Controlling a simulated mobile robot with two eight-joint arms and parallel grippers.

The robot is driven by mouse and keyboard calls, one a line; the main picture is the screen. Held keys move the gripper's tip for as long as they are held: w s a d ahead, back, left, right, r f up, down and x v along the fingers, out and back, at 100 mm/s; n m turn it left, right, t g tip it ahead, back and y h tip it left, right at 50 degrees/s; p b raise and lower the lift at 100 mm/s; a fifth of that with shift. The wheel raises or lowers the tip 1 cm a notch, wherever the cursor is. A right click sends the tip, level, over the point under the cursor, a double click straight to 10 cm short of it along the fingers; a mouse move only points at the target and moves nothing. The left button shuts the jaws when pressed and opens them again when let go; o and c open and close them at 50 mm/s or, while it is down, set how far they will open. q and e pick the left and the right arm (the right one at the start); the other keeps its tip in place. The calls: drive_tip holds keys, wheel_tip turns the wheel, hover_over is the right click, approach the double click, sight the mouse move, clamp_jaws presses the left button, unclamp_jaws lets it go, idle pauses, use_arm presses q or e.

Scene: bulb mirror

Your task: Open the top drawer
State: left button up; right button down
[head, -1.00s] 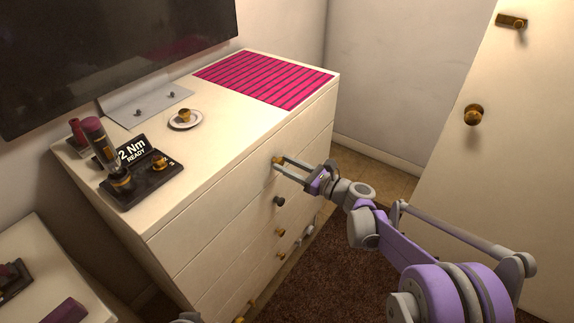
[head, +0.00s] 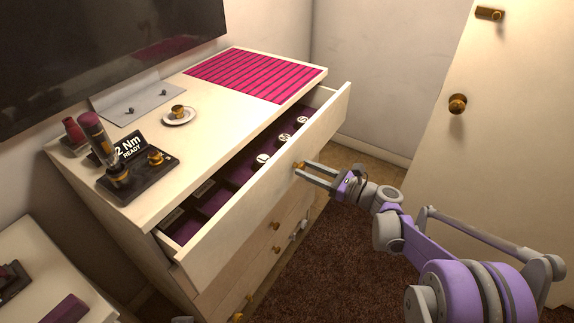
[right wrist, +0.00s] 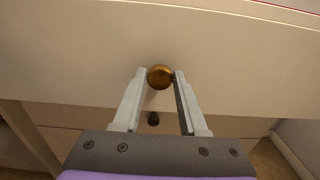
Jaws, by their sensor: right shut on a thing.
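The top drawer (head: 262,190) of the cream dresser stands pulled out, showing a purple-lined inside with compartments and several round white-topped items. My right gripper (head: 302,168) is at the drawer's front, shut on its brass knob (right wrist: 160,77). In the right wrist view the two fingertips (right wrist: 160,75) sit on either side of the knob. The knob is mostly hidden by the fingers in the head view. My left gripper does not show clearly.
On the dresser top (head: 215,142) are a black driver stand reading "2 Nm READY" (head: 140,175), a saucer with a brass piece (head: 180,115), a grey plate (head: 135,103) and a pink striped mat (head: 255,72). A door (head: 470,150) stands at right. Brown carpet (head: 330,265) lies before the dresser.

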drive_tip(key=v, duration=1.7)
drive_tip(key=shift+a, duration=0.1)
drive_tip(key=shift+c, duration=2.4)
unclamp_jaws()
drive_tip(key=v, duration=1.1)
drive_tip(key=shift+p, duration=0.45)
drive_tip(key=shift+w+a, duration=0.1)
